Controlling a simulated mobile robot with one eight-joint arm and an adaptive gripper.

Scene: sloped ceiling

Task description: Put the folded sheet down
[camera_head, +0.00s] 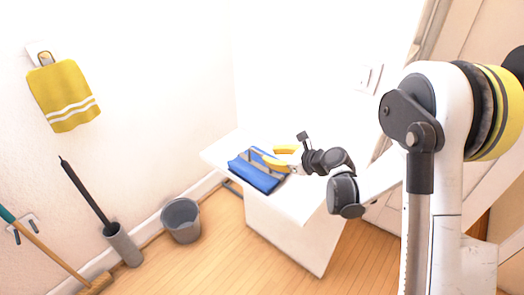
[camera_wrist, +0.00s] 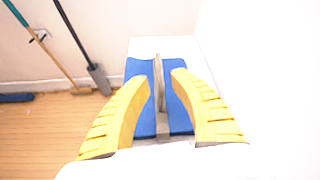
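The folded sheet (camera_head: 258,179) is blue with grey bands and is at the left part of a white table top (camera_head: 307,205). In the wrist view the sheet (camera_wrist: 145,122) is straight ahead, with a grey band running up its middle and another across its near part. My gripper (camera_head: 274,157) has yellow fingers and is over the sheet's right side. In the wrist view the fingers of my gripper (camera_wrist: 160,72) stand apart, on either side of the grey band, with blue cloth showing between them. Whether the fingertips touch the sheet is not clear.
A grey bin (camera_head: 181,221) stands on the wooden floor left of the table. A dark-handled brush in a grey holder (camera_head: 123,246) and a broom (camera_head: 48,252) are farther left. A yellow towel (camera_head: 63,96) hangs on the wall. The table's right part is bare.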

